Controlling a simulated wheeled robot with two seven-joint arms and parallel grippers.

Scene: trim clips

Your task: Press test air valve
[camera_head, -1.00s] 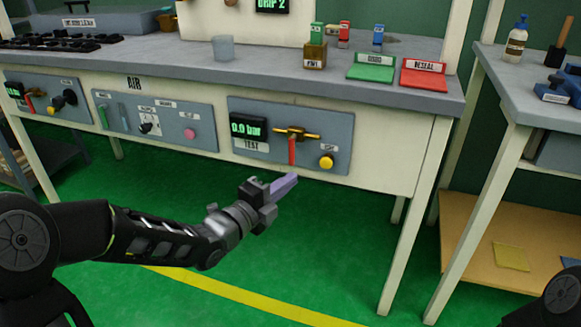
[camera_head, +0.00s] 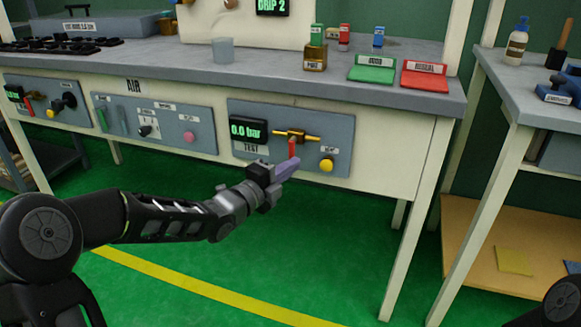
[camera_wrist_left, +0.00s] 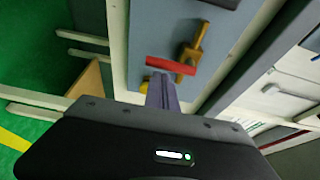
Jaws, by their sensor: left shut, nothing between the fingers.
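The test air panel (camera_head: 238,150) on the bench front carries a green display reading 0.0 bar, a TEST label and a brass valve (camera_head: 297,135) with a red lever (camera_head: 292,148) hanging down. A yellow knob (camera_head: 326,165) sits right of the lever. My left gripper (camera_head: 296,162) is shut and empty, its purple fingertips just in front of the lever's lower end. My right gripper is out of view.
Two more panels with knobs and buttons line the bench front to the left. A clear cup (camera_head: 223,50), a green tray (camera_head: 372,70) and a red tray (camera_head: 424,76) stand on the bench top. A second bench (camera_head: 500,85) stands at right. The green floor ahead is mostly clear.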

